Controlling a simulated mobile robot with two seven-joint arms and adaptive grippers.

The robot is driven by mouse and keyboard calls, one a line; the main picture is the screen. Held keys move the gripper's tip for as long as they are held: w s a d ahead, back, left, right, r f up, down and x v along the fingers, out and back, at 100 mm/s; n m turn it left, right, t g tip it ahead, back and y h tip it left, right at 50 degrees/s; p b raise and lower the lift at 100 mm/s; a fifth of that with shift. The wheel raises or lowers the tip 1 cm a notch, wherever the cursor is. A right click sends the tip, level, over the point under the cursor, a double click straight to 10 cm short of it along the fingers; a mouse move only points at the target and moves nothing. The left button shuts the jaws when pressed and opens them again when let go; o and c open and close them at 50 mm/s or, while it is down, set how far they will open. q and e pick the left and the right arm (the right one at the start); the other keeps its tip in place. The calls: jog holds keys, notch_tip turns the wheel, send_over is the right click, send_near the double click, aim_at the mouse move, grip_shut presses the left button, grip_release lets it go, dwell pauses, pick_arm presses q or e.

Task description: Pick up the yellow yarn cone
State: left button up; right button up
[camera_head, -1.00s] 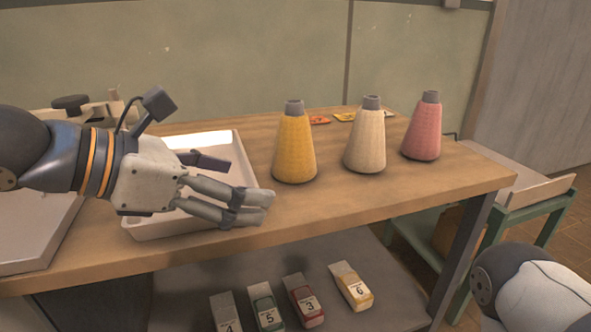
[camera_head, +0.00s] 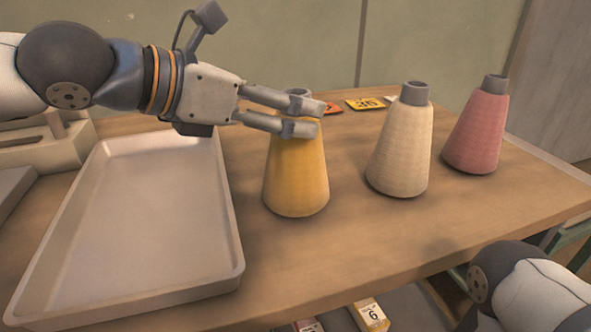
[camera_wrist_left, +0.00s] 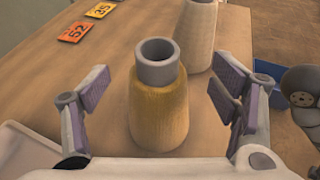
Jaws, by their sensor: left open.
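The yellow yarn cone (camera_head: 296,175) stands upright on the wooden table (camera_head: 400,235) in the head view, its grey tip showing above my left gripper (camera_head: 309,117). That gripper reaches in from the left, its fingers across the cone's upper part. In the left wrist view, the yellow cone (camera_wrist_left: 159,110) stands between the two spread fingers of my left gripper (camera_wrist_left: 160,98). I see gaps between cone and fingers on both sides. The gripper is open and holds nothing. My right gripper is out of view; only part of my right arm shows at lower right.
A cream cone (camera_head: 402,150) and a pink cone (camera_head: 477,130) stand upright to the right. An empty shallow tray (camera_head: 240,255) lies left of the yellow cone. Numbered cards (camera_head: 366,104) lie behind. Boxes sit on a lower shelf. The table front is clear.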

pick_arm(q)
jog(key=x, duration=0.3)
jog(key=shift+w, duration=0.1)
jog(key=shift+a, duration=0.1)
jog(key=shift+c, duration=0.5)
grip_shut()
jog(key=shift+r, duration=0.1)
